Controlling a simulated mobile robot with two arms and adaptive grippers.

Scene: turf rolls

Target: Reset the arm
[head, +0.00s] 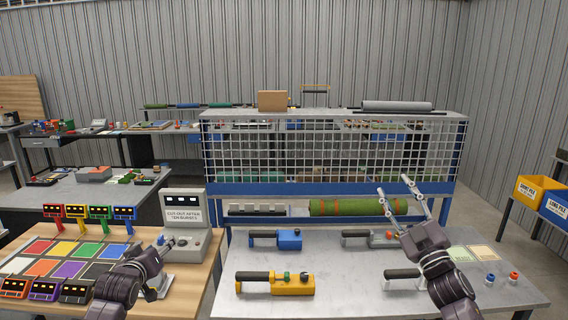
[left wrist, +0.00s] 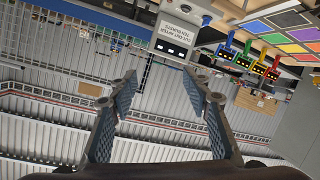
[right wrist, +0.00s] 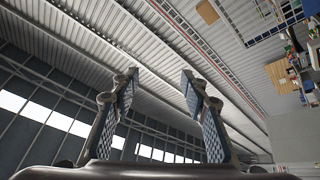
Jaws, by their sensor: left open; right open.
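My left gripper (head: 160,266) is over the right part of the wooden table, in front of the grey device with a "cut out after ten bursts" sign. In the left wrist view its two fingers (left wrist: 160,100) are spread with nothing between them. My right gripper (head: 404,196) is raised above the back of the grey metal table, its fingers pointing up and apart. In the right wrist view its fingers (right wrist: 160,95) are open and empty, with the ceiling and wall behind them.
The grey table (head: 345,270) holds a yellow tool (head: 290,284), a blue tool (head: 287,239) and other handled tools. A mesh cage (head: 330,155) stands behind, with a green turf roll (head: 358,207) below it. The sign device (head: 184,225) and coloured tiles (head: 62,248) are on the wooden table.

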